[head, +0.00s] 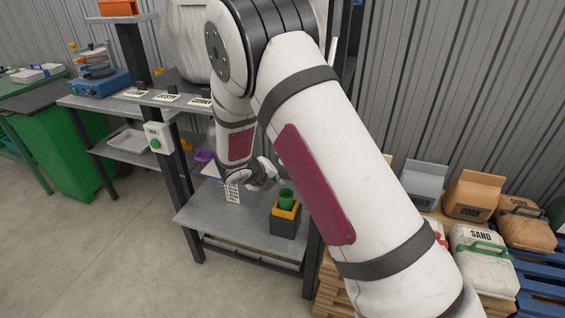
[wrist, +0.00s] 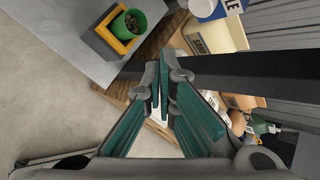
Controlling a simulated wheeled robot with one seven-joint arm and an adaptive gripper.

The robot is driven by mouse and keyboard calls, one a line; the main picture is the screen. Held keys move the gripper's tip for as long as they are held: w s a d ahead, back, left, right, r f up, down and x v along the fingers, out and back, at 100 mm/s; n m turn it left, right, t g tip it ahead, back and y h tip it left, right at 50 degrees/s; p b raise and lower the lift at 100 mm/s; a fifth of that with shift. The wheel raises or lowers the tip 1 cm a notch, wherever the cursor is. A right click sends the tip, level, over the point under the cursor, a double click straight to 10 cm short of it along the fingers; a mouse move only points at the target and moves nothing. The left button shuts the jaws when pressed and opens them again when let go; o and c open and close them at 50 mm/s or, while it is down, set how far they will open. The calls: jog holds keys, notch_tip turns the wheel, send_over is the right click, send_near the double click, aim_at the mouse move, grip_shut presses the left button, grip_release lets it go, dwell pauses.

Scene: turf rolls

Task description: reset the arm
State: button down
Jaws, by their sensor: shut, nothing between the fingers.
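My arm reaches down across the middle of the head view, over a low grey metal table (head: 240,228). My gripper (head: 268,174) is partly hidden by my own arm there. In the wrist view my gripper (wrist: 167,76) has teal-padded fingers, shut with nothing between them. A green cup (head: 286,198) stands in a dark block with a yellow top (head: 286,211) at the table's right side, just below and right of my gripper. The cup (wrist: 137,20) shows dark contents in the wrist view, apart from the fingers.
A shelf bench with labels (head: 168,98) and a green-button box (head: 157,138) stands behind left. A dark post (wrist: 270,66) crosses close beyond the fingers in the wrist view. Bags, including a sand bag (head: 484,262), sit on pallets at right. The floor (head: 110,260) at left is clear.

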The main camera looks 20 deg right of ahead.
jog(key=s+d+r+m+g, duration=0.1)
jog(key=s+d+r+m, duration=0.3)
jog(key=s+r+m, duration=0.5)
jog(key=s+d+r+m+g, duration=0.1)
jog(key=s+d+r+m, duration=0.2)
jog(key=s+r+m, duration=0.6)
jog(key=s+a+r+m+y, duration=0.2)
jog(key=s+r+m, duration=0.1)
jog(key=s+m, duration=0.4)
jog(key=s+a+r+m+y, duration=0.2)
jog(key=s+m, duration=0.5)
jog(key=s+a+r+m+y, duration=0.2)
jog(key=s+r+m, duration=0.1)
jog(key=s+m, duration=0.3)
jog(key=shift+s+r+m+y, duration=0.3)
jog(key=shift+s+m, duration=0.1)
jog(key=shift+s, duration=0.15)
dwell(1.1)
